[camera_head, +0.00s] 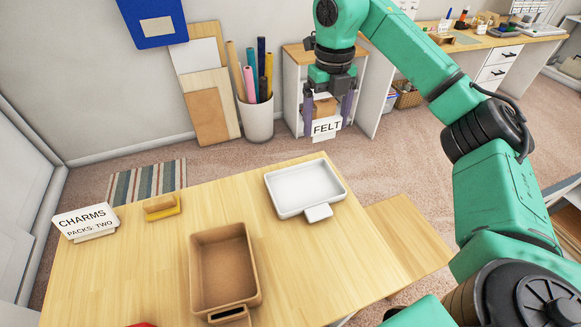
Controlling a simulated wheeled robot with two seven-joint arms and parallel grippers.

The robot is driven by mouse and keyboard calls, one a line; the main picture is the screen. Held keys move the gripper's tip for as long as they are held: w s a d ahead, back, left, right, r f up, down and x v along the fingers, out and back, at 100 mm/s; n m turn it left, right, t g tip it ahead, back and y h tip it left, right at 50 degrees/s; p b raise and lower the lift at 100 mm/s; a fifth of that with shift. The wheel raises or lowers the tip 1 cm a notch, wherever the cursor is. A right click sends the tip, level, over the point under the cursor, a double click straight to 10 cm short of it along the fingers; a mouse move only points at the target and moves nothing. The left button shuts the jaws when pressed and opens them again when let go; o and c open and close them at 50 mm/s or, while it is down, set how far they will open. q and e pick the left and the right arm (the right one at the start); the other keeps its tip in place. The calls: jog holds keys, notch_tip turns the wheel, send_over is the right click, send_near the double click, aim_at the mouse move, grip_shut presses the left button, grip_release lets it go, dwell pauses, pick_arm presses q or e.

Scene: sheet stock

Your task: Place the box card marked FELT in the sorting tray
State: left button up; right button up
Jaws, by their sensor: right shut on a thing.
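The card marked FELT (326,127) is white with black letters and hangs on a small brown piece. My right gripper (328,104) is shut on it and holds it up beyond the table's far edge, in front of a low cabinet. A shallow white tray (271,199) with a small tab at its front lies on the table, below and nearer than the card; its inside looks empty. A deeper brown open box (196,262) with a slot at its front stands nearer on the table and looks empty. Which one is the sorting tray is not labelled. My left gripper is out of view.
A sign reading CHARMS, PACKS: TWO (84,220) and a small yellow-and-brown block (161,207) stand on the table's (120,275) left. A red thing (142,324) shows at the bottom edge. A bin with coloured rolls (256,121) stands on the floor behind.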

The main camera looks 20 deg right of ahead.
jog(key=f, duration=1.2)
jog(key=s+f, duration=0.1)
jog(key=f, duration=0.5)
jog(key=shift+f, duration=0.25)
jog(key=shift+f+p, duration=0.3)
jog(key=shift+f, duration=0.3)
jog(key=o, duration=1)
jog(key=shift+r, duration=0.25)
jog(key=shift+r+b, duration=0.2)
jog(key=shift+b, duration=0.1)
pick_arm(q)
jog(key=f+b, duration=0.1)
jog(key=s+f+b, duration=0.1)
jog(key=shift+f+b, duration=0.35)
jog(key=shift+b, duration=0.05)
pick_arm(e)
notch_tip(320, 180, up, 12)
jog(key=shift+f, duration=0.25)
